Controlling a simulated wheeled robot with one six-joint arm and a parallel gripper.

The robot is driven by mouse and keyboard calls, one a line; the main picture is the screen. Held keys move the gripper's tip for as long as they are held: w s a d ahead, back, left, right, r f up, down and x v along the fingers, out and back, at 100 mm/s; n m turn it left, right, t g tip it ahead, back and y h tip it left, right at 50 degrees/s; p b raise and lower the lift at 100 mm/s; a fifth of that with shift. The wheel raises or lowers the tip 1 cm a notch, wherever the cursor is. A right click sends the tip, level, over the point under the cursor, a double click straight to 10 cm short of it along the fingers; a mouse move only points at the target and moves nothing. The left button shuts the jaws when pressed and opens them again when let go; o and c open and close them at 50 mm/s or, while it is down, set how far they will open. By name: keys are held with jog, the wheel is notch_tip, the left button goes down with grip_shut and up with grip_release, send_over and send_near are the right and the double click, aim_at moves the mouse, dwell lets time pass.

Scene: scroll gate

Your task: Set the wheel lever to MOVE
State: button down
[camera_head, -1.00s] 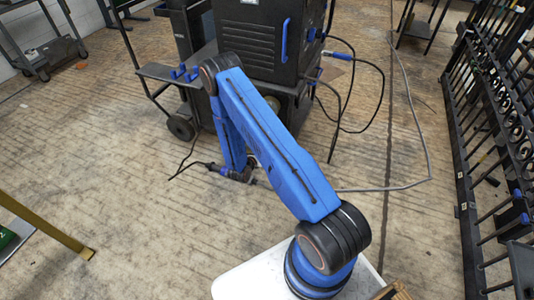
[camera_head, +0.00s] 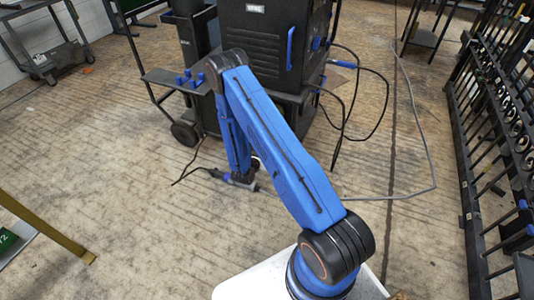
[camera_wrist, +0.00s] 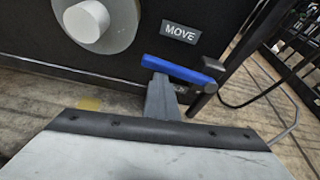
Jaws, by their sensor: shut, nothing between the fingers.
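In the wrist view the blue lever (camera_wrist: 180,69) slopes slightly down to the right, just below a grey MOVE label (camera_wrist: 180,32) on a black panel. Its right end meets a dark post. My gripper (camera_wrist: 160,80) is shut, and its grey fingers rise to the lever's left part, overlapping its lower edge. I cannot tell whether they touch. A round grey disc with a white hub (camera_wrist: 86,21) is left of the label. In the head view my gripper (camera_head: 240,181) is low, near the floor before the black machine (camera_head: 262,50); the lever cannot be made out there.
Black cables (camera_head: 375,110) and a long grey cable (camera_head: 425,150) lie right of the machine. A black rack (camera_head: 490,150) lines the right side. A yellow bar (camera_head: 45,228) is at lower left. A grey cart (camera_head: 45,60) stands at far left. Open floor lies between.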

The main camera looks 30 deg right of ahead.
jog(key=shift+w+r, duration=0.15)
jog(key=shift+r, duration=0.05)
jog(key=v, duration=1.7)
jog(key=shift+s, duration=0.25)
jog(key=shift+a+f, duration=0.1)
jog(key=shift+a, duration=0.05)
jog(key=s+d+r+m+g, duration=0.3)
jog(key=s+r+m, duration=0.15)
jog(key=r, duration=0.55)
jog(key=s+d+r+m+g, duration=0.3)
jog(key=r+m, duration=0.2)
jog(key=r, duration=0.5)
jog(key=s+d+r+m+g, duration=0.25)
jog(key=s+r+m, duration=0.2)
jog(key=r, duration=0.45)
jog(key=s+a+r+m+t+y, duration=0.2)
jog(key=s+a+r+m+y, duration=0.3)
jog(key=s+r, duration=0.4)
jog(key=s+a+r+m+t+y, duration=0.3)
jog(key=s+a+r+m+y, duration=0.3)
jog(key=s+r, duration=0.3)
jog(key=s+m, duration=0.1)
jog(key=s, duration=0.2)
jog(key=shift+r+m+y, duration=0.25)
jog(key=shift+m+y, duration=0.05)
